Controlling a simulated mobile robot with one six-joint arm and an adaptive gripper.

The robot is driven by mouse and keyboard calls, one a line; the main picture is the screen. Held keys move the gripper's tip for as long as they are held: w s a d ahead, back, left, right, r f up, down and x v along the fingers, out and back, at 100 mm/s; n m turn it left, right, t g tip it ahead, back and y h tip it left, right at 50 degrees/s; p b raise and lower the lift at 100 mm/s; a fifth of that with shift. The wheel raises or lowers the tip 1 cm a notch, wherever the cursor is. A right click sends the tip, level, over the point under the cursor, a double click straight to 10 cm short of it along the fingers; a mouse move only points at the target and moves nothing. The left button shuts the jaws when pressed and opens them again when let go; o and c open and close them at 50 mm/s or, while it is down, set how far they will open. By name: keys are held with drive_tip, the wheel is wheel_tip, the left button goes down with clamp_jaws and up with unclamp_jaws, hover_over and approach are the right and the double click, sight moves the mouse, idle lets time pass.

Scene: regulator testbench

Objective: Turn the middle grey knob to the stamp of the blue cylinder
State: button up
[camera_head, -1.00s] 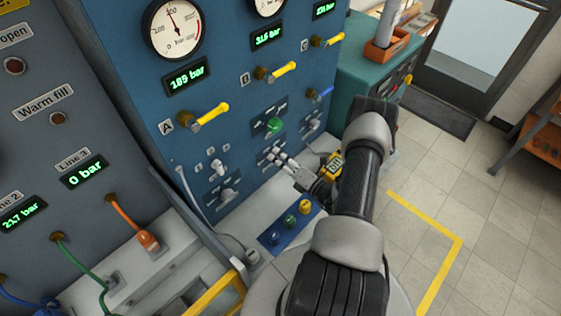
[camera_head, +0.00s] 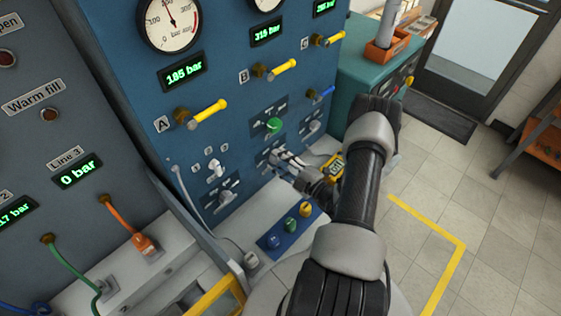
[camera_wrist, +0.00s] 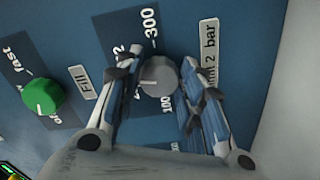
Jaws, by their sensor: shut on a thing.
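The middle grey knob (camera_wrist: 158,76) sits on the blue panel and shows in the wrist view between my fingers. A pale mark on its face points left, and the dial beside it reads 300 and 100, with another number partly covered. My gripper (camera_head: 277,162) is shut on this knob; in the head view the fingers mostly hide it. The blue cylinder (camera_head: 273,241) stands in a small blue tray (camera_head: 264,248) on the ledge, left of and below my gripper. Its stamp is too small to read.
A green cylinder (camera_head: 290,225) and a yellow cylinder (camera_head: 305,209) share the tray. A green knob (camera_wrist: 43,97) is left of the grey one. Yellow lever handles (camera_head: 208,111) stick out above. A yellow handheld device (camera_head: 335,168) is close beside my wrist.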

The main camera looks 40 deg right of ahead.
drive_tip(key=shift+m, duration=1.6)
drive_tip(key=o, duration=1.1)
drive_tip(key=shift+c, duration=0.2)
drive_tip(key=s, duration=1.2)
drive_tip(key=shift+d, duration=0.4)
drive_tip(key=shift+w, duration=0.1)
